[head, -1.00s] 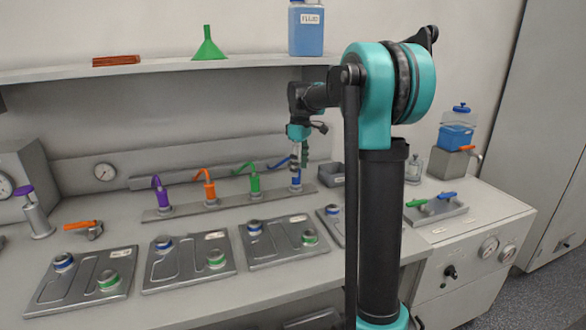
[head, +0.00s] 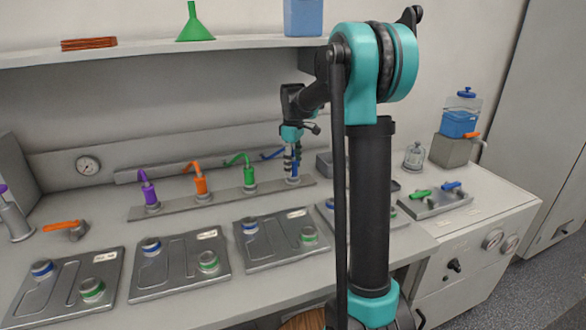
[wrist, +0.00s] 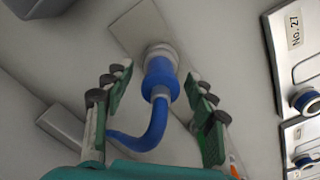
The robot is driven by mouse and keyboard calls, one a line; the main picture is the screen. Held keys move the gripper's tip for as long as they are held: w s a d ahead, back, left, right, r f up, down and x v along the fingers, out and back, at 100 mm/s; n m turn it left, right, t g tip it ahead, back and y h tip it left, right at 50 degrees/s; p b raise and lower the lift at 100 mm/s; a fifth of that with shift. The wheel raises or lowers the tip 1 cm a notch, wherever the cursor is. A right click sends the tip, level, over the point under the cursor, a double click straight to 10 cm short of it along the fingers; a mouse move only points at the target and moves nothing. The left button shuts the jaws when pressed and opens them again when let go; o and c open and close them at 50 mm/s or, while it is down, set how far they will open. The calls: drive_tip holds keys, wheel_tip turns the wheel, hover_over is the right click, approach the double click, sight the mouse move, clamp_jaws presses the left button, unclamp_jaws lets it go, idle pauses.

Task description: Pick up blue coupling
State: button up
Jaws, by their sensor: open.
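The blue coupling (wrist: 160,82) stands in a metal socket at the end of a rail, with a curved blue hose (wrist: 145,135) running from it. My gripper (wrist: 160,88) is open, with one finger on each side of the coupling in the wrist view. Gaps show between both fingers and the coupling. In the head view my gripper (head: 292,163) points down at the right end of the rail (head: 222,202), and it partly hides the blue coupling (head: 294,172) there.
Green (head: 249,175), orange (head: 200,185) and purple (head: 150,193) couplings stand along the rail to the left. Several plates with capped ports, such as this one (head: 180,262), lie in front. A grey bin (head: 324,164) sits close to the right of my gripper.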

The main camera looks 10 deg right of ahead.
drive_tip(key=shift+f, duration=0.4)
clamp_jaws()
drive_tip(key=shift+r, duration=0.1)
wheel_tip(320, 180, up, 10)
drive_tip(key=shift+f, duration=0.1)
idle(0.6)
